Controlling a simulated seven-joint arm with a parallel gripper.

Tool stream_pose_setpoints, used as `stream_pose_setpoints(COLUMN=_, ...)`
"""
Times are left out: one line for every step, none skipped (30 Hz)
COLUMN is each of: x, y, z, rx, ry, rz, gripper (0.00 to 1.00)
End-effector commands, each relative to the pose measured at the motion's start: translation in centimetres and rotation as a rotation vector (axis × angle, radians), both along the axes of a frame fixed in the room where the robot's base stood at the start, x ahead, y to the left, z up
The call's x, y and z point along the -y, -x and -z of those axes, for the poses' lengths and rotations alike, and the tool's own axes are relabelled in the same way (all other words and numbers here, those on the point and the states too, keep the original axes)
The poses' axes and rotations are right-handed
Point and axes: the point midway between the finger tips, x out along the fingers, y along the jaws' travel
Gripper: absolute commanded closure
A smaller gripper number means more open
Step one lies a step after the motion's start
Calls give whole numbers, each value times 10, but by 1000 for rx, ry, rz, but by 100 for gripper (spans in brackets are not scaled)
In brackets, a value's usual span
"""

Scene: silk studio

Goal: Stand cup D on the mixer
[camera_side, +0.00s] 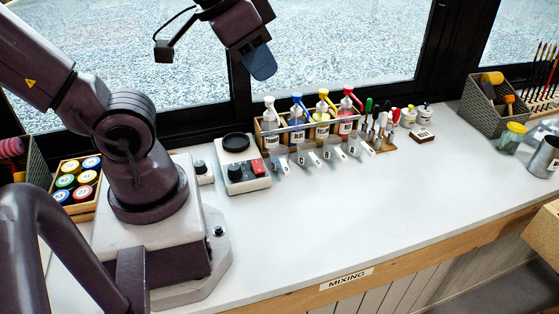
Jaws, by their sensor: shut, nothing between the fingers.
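The mixer (247,176) is a white box with a black round plate on top, a dark knob and a red button; its plate looks empty. Several small white-and-grey pieces with dark marks (355,149) stand in a row in front of the bottle rack. My gripper (262,66) is shut and empty, high up before the window, above and behind the mixer in the picture.
A wooden rack of pump bottles (322,128) stands right of the mixer, with pens and small jars beyond. A grey basket (485,108), a glass jar (511,138) and a metal cup (545,158) are at the right. The front middle of the white counter (380,210) is clear.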

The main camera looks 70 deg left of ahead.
Motion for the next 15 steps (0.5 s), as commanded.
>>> stream_pose_setpoints(x=0, y=0, z=0, rx=0, ry=0, rz=0, gripper=100)
stream_pose_setpoints(x=0, y=0, z=0, rx=0, ry=0, rz=0, gripper=100)
stream_pose_setpoints(x=0, y=0, z=0, rx=0, ry=0, rz=0, gripper=100)
stream_pose_setpoints(x=0, y=0, z=0, rx=0, ry=0, rz=0, gripper=100)
stream_pose_setpoints(x=0, y=0, z=0, rx=0, ry=0, rz=0, gripper=100)
stream_pose_setpoints(x=0, y=0, z=0, rx=0, ry=0, rz=0, gripper=100)
stream_pose_setpoints(x=0, y=0, z=0, rx=0, ry=0, rz=0, gripper=100)
stream_pose_setpoints(x=0, y=0, z=0, rx=0, ry=0, rz=0, gripper=93)
stream_pose_setpoints(x=-1, y=0, z=0, rx=0, ry=0, rz=-4, gripper=84)
stream_pose_setpoints(x=-2, y=0, z=1, rx=-7, ry=0, rz=-13, gripper=77)
stream_pose_setpoints(x=-4, y=-1, z=4, rx=-19, ry=0, rz=-19, gripper=70)
stream_pose_setpoints(x=-6, y=-2, z=9, rx=-44, ry=1, rz=-29, gripper=61)
stream_pose_setpoints(x=-8, y=-4, z=13, rx=-68, ry=2, rz=-40, gripper=57)
stream_pose_setpoints(x=-11, y=-5, z=19, rx=-96, ry=4, rz=-54, gripper=57)
stream_pose_setpoints(x=-15, y=-8, z=27, rx=-141, ry=7, rz=-72, gripper=57)
